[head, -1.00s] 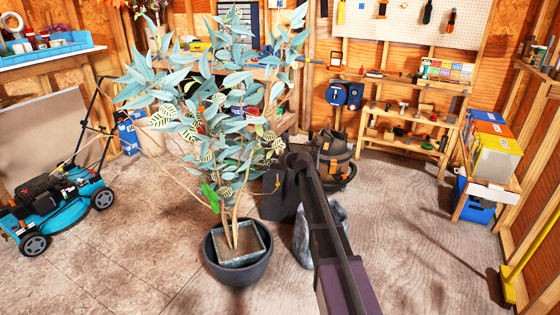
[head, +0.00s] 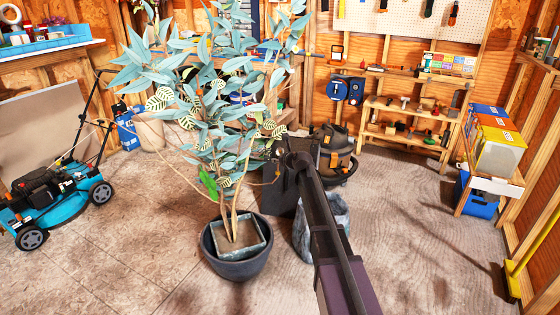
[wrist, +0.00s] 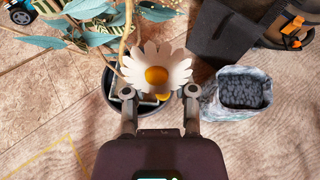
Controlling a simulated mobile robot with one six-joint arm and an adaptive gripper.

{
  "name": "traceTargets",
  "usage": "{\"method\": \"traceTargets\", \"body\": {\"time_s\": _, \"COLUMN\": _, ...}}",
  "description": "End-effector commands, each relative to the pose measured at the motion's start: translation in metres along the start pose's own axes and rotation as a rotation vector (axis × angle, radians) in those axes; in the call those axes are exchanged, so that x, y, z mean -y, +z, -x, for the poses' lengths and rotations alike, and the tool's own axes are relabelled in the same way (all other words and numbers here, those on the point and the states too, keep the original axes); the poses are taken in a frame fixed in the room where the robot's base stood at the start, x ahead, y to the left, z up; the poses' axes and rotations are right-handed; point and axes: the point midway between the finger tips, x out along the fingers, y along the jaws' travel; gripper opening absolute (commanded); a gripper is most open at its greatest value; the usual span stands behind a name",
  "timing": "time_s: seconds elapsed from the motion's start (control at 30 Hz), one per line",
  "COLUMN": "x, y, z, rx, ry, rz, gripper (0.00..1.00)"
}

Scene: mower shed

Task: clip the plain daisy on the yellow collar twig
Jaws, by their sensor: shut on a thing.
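A white daisy with plain petals and an orange-yellow centre (wrist: 157,73) faces the wrist camera. My gripper (wrist: 159,90) is shut on it, with one finger at each side. In the head view my arm hides the gripper and daisy. The tall plant (head: 222,100) has blue-green leaves, several striped cream-and-green leaves and thin tan twigs. It stands in a dark round pot (head: 214,258), and the pot's rim shows behind the daisy in the wrist view (wrist: 106,82). I cannot make out a yellow collar on any twig. A small yellow patch shows just below the daisy's petals, partly hidden.
A blue mower (head: 60,200) stands at the left. Shelves (head: 410,115) and stacked boxes (head: 495,150) line the right. Floor at the front left and right is clear.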

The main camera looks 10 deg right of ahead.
Motion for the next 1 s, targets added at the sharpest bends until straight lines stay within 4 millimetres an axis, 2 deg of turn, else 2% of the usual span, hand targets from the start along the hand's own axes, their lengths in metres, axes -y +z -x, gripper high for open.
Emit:
{"method": "traceTargets", "body": {"time_s": 0.1, "x": 0.000, "y": -0.009, "z": -0.004, "rx": 0.000, "ry": 0.000, "rz": 0.000, "gripper": 0.09}}
{"method": "traceTargets", "body": {"time_s": 0.4, "x": 0.000, "y": -0.019, "z": -0.009, "rx": 0.000, "ry": 0.000, "rz": 0.000, "gripper": 0.09}}
{"method": "traceTargets", "body": {"time_s": 1.0, "x": 0.000, "y": -0.020, "z": -0.009, "rx": 0.000, "ry": -0.001, "rz": 0.000, "gripper": 0.09}}
